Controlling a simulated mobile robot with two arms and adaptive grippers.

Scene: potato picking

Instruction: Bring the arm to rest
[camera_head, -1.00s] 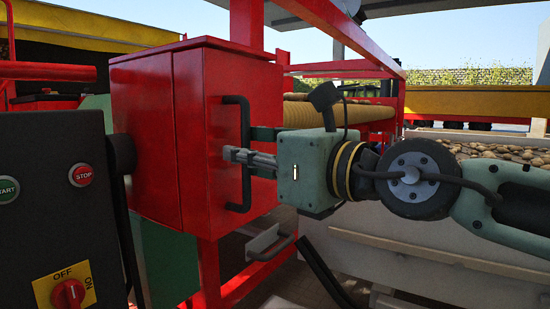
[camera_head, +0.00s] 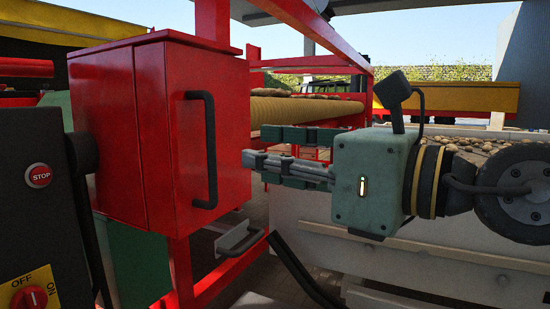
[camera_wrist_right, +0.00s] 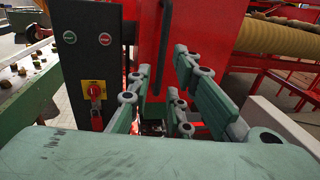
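My right gripper (camera_head: 257,146) reaches in from the right in the head view. Its fingers point left, spread and empty, and it stands to the right of the red cabinet (camera_head: 105,130), clear of the black handle (camera_head: 207,150). The wrist view also shows the open right gripper (camera_wrist_right: 162,62), with the red cabinet (camera_wrist_right: 152,25) beyond and the handle (camera_wrist_right: 163,45) visible between the fingers. The cabinet door is shut. My left gripper is in neither view.
A dark control panel with a red stop button (camera_head: 39,175) and a yellow-backed red rotary switch (camera_head: 33,298) stands at the left. Red frame bars, a ribbed yellowish roller (camera_head: 300,110) and a pale wall (camera_head: 410,270) lie behind and below my arm.

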